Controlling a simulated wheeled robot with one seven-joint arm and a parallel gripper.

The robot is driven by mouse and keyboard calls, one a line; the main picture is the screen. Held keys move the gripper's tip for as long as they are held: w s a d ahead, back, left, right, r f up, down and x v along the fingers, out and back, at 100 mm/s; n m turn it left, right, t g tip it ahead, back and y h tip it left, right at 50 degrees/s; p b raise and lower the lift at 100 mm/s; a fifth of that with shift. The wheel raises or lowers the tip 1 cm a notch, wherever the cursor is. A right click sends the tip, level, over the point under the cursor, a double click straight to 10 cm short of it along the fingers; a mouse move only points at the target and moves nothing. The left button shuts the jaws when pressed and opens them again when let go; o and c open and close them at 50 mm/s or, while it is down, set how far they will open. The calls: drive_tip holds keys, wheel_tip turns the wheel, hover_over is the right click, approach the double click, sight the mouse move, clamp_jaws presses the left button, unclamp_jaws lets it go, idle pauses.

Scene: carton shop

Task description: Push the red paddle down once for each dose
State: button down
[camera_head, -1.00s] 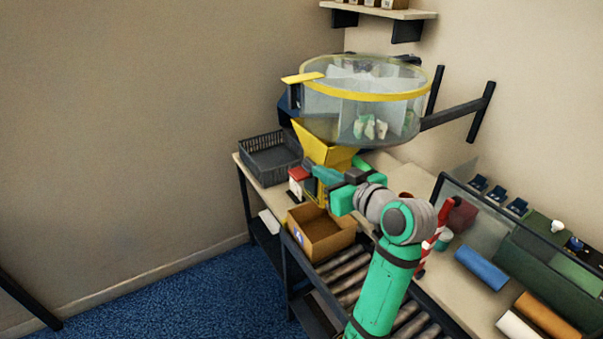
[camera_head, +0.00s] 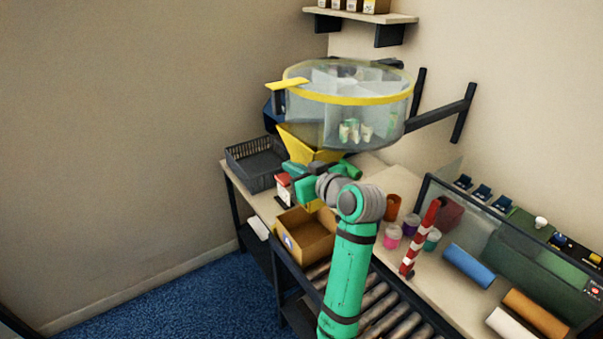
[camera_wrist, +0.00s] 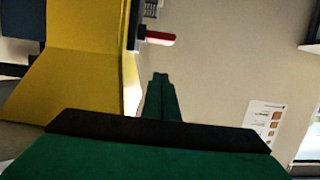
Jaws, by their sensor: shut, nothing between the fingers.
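The red paddle (camera_wrist: 160,38) shows in the wrist view as a small red bar with a pale edge on a dark mount, right of the yellow chute (camera_wrist: 75,60). My gripper (camera_wrist: 161,78) is shut and empty, its fingertips below the paddle in that picture and apart from it. In the head view my gripper (camera_head: 293,168) is in front of the lower part of the yellow chute (camera_head: 305,145), under the clear drum (camera_head: 340,115) with its yellow rim. A small red-topped item (camera_head: 284,180) shows just below my gripper; I cannot tell whether it is the paddle.
An open carton (camera_head: 318,250) stands below the chute by the roller conveyor (camera_head: 375,320). A dark crate (camera_head: 250,165) sits at left. Cups (camera_head: 393,236), a red-and-white striped post (camera_head: 420,240) and coloured rolls (camera_head: 468,265) are at right. A black bracket (camera_head: 440,115) holds the drum.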

drive_tip(key=shift+w+a+f, duration=0.15)
drive_tip(key=shift+w+f, duration=0.1)
drive_tip(key=shift+f, duration=0.5)
drive_tip(key=shift+w+a+f, duration=0.2)
drive_tip(key=shift+w+f, duration=0.05)
drive_tip(key=shift+f, duration=0.45)
drive_tip(key=shift+w+a+f, duration=0.15)
drive_tip(key=shift+w+f, duration=0.1)
drive_tip(key=shift+f, duration=0.5)
